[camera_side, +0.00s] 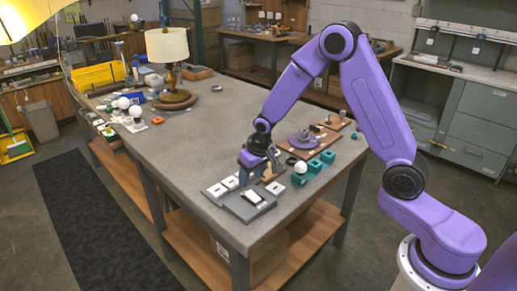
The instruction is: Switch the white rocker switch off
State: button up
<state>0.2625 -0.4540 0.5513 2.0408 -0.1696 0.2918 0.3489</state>
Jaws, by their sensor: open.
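A white rocker switch (254,196) sits in a dark frame on a flat grey plate (238,206) near the table's front corner. Its tilt is too small to read, so I cannot tell whether it is on or off. Smaller white square pieces (217,190) lie to its left, and another white square (275,187) lies to its right. My gripper (258,177) points down just above and behind the rocker switch. It is open and appears to hold nothing. Its fingertips are small here, and I cannot tell whether they touch anything.
Teal blocks (318,165) with a white bulb (300,167) stand right of my gripper. Behind them are brown boards (306,143) with a purple disc. A lamp with a cream shade (167,46) stands at the back left. The grey table's (190,150) left-middle is clear.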

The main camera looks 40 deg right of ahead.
jog(key=v, duration=1.1)
jog(key=shift+r, duration=0.3)
jog(key=shift+s, duration=0.1)
jog(key=s+a+n+g, duration=0.1)
jog(key=s+n, duration=0.5)
jog(key=s, duration=1)
jog(key=s+a+r+n+g, duration=0.1)
jog(key=s+n, duration=0.5)
jog(key=s, duration=1)
jog(key=shift+a+n+g, duration=0.15)
jog(key=shift+n+g, duration=0.15)
jog(key=shift+g, duration=0.1)
